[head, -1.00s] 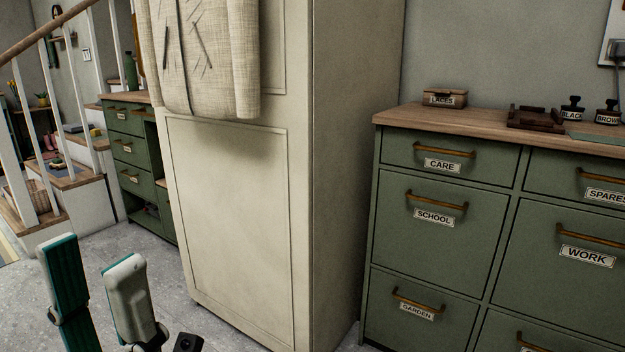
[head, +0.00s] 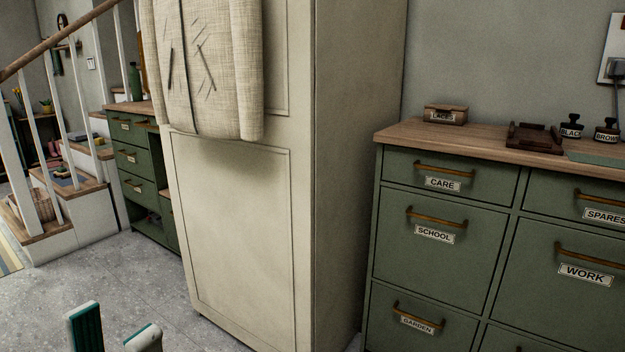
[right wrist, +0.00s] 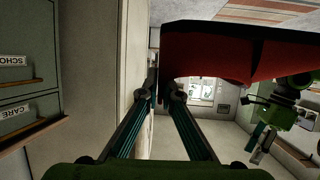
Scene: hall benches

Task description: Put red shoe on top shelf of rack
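A dark red thing, seemingly the red shoe (right wrist: 215,50), spans the upper right of the right wrist view. My right gripper (right wrist: 163,88) has its two fingers close together at its left end, one on each side of its edge, so it looks gripped. The right gripper and shoe do not show in the head view. My left gripper (head: 114,324) shows only its fingertips at the lower left of the head view, apart and with nothing between them. I cannot identify the rack for certain in either view.
A tall cream cabinet (head: 240,230) with a beige coat (head: 205,70) stands close ahead. Right of it is a green drawer unit (head: 440,265) holding a laces box (head: 445,114) and ink-like bottles. Stairs (head: 75,220) and another green unit (head: 140,165) are left. Grey floor (head: 130,280) is clear.

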